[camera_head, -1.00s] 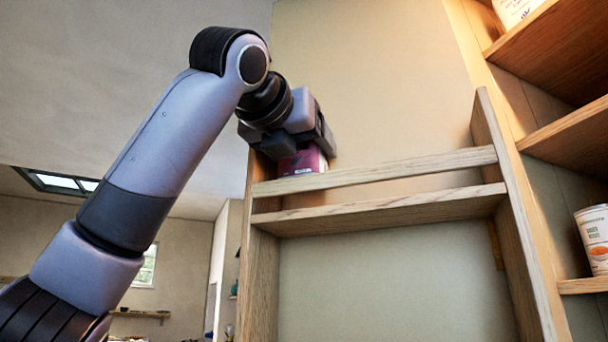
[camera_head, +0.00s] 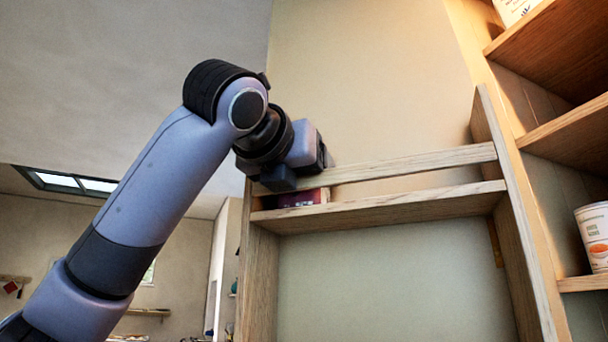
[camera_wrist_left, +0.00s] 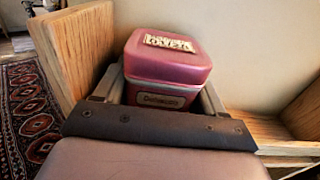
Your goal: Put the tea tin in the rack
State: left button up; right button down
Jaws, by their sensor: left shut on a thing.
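The tea tin (camera_head: 304,198) is dark red-purple and shows in the head view behind the rack's front rail, at the left end of the shelf. The wrist view shows its pink lid and labelled front (camera_wrist_left: 165,75) between the fingers. The wooden rack (camera_head: 390,208) has a shelf, a front rail and side walls. My left gripper (camera_head: 300,180) is shut on the tin, reaching down over the rail. Whether the tin's base touches the shelf is hidden. My right gripper is in neither view.
The rack's left side wall (camera_wrist_left: 75,45) stands close beside the tin. The shelf right of the tin is empty. A wooden shelf unit (camera_head: 560,140) at the right holds a white can (camera_head: 594,238). A patterned rug (camera_wrist_left: 25,125) lies on the floor.

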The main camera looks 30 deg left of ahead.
pick_arm(q)
jog(key=o, duration=0.8)
jog(key=shift+f, duration=0.1)
jog(key=shift+o, duration=0.7)
jog(key=s+d+b, duration=0.1)
jog(key=s+b, duration=0.1)
jog(key=s, duration=1)
jog(key=shift+d+r+b, duration=0.2)
jog(key=shift+d+b, duration=0.05)
jog(key=shift+b, duration=0.05)
